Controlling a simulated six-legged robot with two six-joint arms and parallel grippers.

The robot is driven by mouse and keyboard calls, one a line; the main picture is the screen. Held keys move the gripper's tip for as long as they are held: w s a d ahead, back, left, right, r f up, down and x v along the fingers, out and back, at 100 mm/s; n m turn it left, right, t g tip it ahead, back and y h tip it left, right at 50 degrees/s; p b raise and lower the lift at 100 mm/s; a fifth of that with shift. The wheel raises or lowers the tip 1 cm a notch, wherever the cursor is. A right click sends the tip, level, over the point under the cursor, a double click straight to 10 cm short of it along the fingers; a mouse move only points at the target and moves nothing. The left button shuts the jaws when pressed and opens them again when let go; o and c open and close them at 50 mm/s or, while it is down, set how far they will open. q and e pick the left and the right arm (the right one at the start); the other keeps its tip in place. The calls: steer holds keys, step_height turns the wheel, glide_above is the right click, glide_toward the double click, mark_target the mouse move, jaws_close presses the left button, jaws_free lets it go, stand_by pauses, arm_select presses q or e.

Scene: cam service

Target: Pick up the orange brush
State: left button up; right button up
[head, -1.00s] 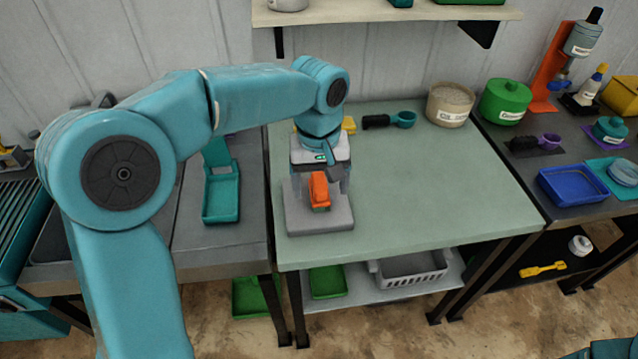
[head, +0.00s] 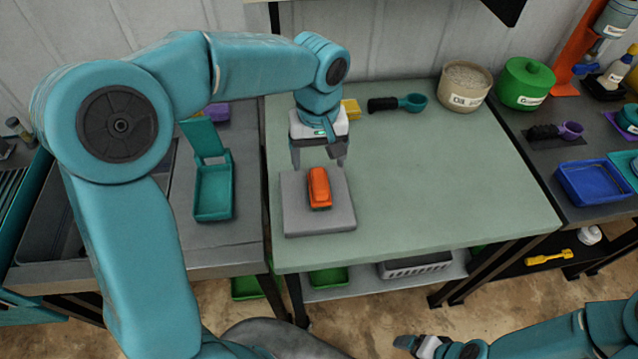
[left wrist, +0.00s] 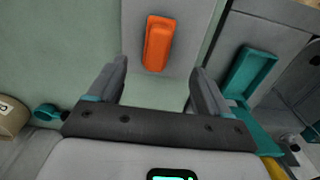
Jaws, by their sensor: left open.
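The orange brush (head: 319,188) lies on a grey pad (head: 297,222) near the left end of the green-topped table. It also shows in the left wrist view (left wrist: 158,43), ahead of the fingers. My left gripper (head: 320,163) is open and empty, above the back part of the pad and behind the brush. In the left wrist view its two fingers (left wrist: 155,82) stand apart, with the brush beyond their tips and not between them. My right gripper (head: 408,343) shows at the bottom of the head view, away from the table; its fingers are too unclear to read.
A black-handled teal scoop (head: 410,102), a yellow item (head: 350,109), an oil pot (head: 464,86) and a green pot (head: 525,84) stand along the back. A teal open box (head: 214,191) sits on the left bench. The table's middle and right are clear.

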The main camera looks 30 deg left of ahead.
mark_target(320, 180)
arm_select(q)
steer(key=f, duration=0.5)
steer(key=shift+w+d+f, duration=0.1)
steer(key=shift+w+f, duration=0.1)
steer(key=shift+w, duration=0.05)
steer(key=shift+d+f, duration=0.1)
steer(key=shift+f, duration=0.15)
steer(key=shift+s+f+p, duration=0.2)
steer(key=shift+s+p, duration=0.05)
steer(key=shift+p, duration=0.05)
steer(key=f, duration=0.1)
steer(key=f+p, duration=0.1)
steer(key=f, duration=0.3)
steer(key=shift+w, duration=0.3)
steer(key=shift+s+r, duration=0.1)
steer(key=shift+s, duration=0.15)
steer(key=shift+w, duration=0.2)
steer(key=c, duration=1.2)
